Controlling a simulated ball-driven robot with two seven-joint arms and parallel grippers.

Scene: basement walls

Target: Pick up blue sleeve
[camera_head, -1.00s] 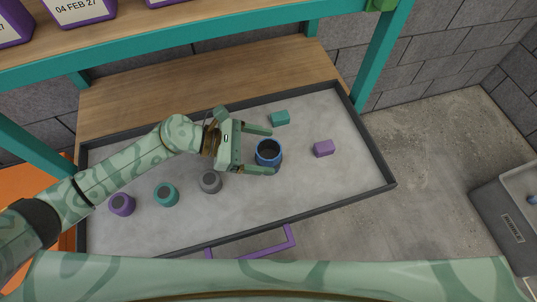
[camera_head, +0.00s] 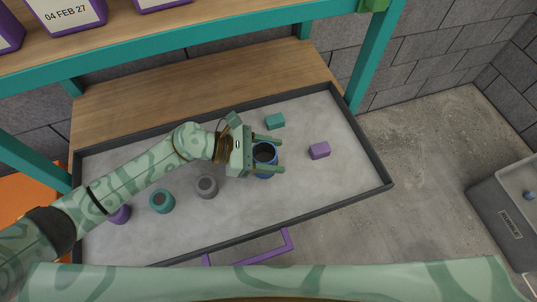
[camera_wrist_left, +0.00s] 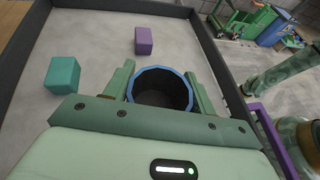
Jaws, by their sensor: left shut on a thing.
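The blue sleeve (camera_head: 265,153) is a round, open-topped blue cylinder with a dark inside. It stands upright on the grey tray (camera_head: 232,210), right of the middle. My left gripper (camera_head: 274,155) has a finger on either side of it and is shut on it. In the left wrist view the sleeve (camera_wrist_left: 161,90) shows its blue rim between the two fingers (camera_wrist_left: 160,92). Its lower part is hidden by the gripper. I cannot tell whether its base touches the tray. My right gripper is not in view.
A teal block (camera_head: 275,121) and a purple block (camera_head: 319,150) lie close by on the tray. Grey (camera_head: 207,186), teal (camera_head: 162,201) and purple (camera_head: 120,214) round pieces stand to the left. The tray has a raised dark rim. A grey bin (camera_head: 508,215) is at far right.

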